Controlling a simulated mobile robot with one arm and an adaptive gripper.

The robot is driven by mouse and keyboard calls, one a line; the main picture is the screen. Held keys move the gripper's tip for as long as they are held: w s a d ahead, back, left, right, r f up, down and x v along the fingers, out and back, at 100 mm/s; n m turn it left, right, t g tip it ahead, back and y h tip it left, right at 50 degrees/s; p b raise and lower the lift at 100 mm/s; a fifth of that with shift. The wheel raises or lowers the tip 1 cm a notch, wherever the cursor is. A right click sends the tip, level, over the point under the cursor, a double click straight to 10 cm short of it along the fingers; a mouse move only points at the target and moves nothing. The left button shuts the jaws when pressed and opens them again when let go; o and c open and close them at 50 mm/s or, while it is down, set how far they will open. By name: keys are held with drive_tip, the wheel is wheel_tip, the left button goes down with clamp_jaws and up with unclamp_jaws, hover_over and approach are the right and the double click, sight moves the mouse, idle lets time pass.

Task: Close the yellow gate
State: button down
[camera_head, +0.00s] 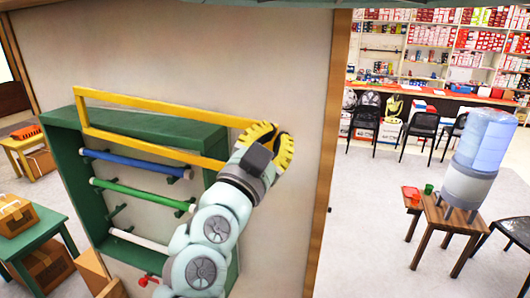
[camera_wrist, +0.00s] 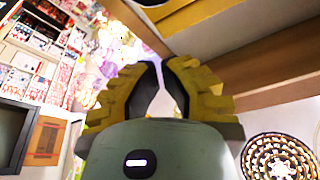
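The yellow gate (camera_head: 160,104) is a long rectangular frame in the head view. It stands out in front of the green rack (camera_head: 62,125) on the wall, swung away from the rack's face. Its right end lies behind my gripper (camera_head: 272,143). My gripper's yellow and black fingers are at that end, with a gap between them. The wrist view also shows a gap between the fingertips of my gripper (camera_wrist: 162,68). Whether the fingers touch the gate cannot be told.
The rack holds a blue bar (camera_head: 135,163), a green bar (camera_head: 140,194) and a white bar (camera_head: 138,240). A wooden post (camera_head: 328,150) edges the wall. At right, a water dispenser (camera_head: 478,160) stands on a small table (camera_head: 436,218). A green table (camera_head: 35,238) with boxes is at left.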

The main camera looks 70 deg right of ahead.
sight(275, 139)
drive_tip(key=shift+w+d+f+p, duration=0.25)
drive_tip(key=shift+w+f, duration=0.05)
drive_tip(key=shift+f, duration=0.15)
drive_tip(key=shift+w+d+f+p, duration=0.2)
drive_tip(key=shift+w+d+f, duration=0.05)
drive_tip(key=shift+f, duration=0.15)
drive_tip(key=shift+s+p, duration=0.1)
drive_tip(key=shift+p, duration=0.2)
drive_tip(key=shift+f, duration=0.1)
drive_tip(key=shift+w+f+p, duration=0.45)
drive_tip(key=shift+f+p, duration=0.2)
drive_tip(key=shift+f, duration=0.15)
